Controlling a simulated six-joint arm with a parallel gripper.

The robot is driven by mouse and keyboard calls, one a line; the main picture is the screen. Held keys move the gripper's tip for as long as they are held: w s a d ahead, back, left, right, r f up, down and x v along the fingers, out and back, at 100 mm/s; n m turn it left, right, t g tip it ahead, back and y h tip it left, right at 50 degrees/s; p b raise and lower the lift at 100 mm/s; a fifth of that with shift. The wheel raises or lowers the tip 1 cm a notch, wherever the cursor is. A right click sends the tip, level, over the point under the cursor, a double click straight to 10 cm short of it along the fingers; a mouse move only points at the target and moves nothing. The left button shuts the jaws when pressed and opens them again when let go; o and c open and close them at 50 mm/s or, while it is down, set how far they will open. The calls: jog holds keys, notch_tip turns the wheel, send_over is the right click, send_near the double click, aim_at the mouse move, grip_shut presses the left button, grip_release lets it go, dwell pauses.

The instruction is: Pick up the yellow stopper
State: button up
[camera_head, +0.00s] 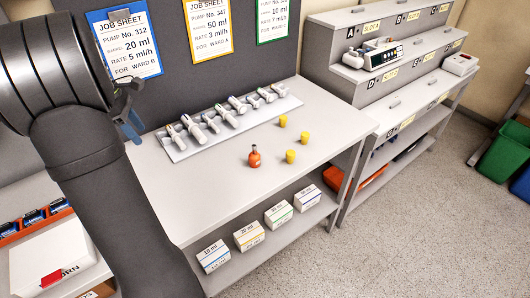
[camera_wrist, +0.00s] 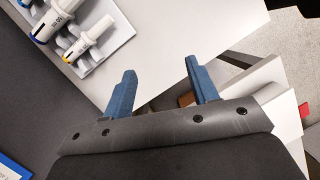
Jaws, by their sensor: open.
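Three yellow stoppers stand apart on the grey table in the head view: a back one (camera_head: 283,121), a right one (camera_head: 304,138) and a front one (camera_head: 290,156). My gripper (camera_wrist: 162,78) is open and empty, its two blue fingers spread in the wrist view. In the head view, its blue fingers (camera_head: 131,128) show at the table's left end, left of the syringe rack and well away from the stoppers. My arm partly hides the gripper there. No stopper shows in the wrist view.
A rack of several syringes (camera_head: 168,150) lies along the table's back; part of it shows in the wrist view (camera_wrist: 112,22). The table's front part (camera_head: 205,190) is clear. A stepped shelf (camera_head: 330,62) stands to the right.

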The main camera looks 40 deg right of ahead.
jog(key=s+d+y, duration=0.1)
jog(key=s+d, duration=0.2)
jog(key=d, duration=0.8)
jog(key=s+d+y, duration=0.1)
jog(key=s+d, duration=0.2)
jog(key=d, duration=0.7)
jog(key=r+n+t, duration=0.1)
jog(key=n+t, duration=0.1)
send_over(291, 152)
jog(key=shift+y, duration=0.4)
notch_tip(291, 152, down, 17)
jog(key=shift+c, duration=0.2)
jog(key=c, duration=1)
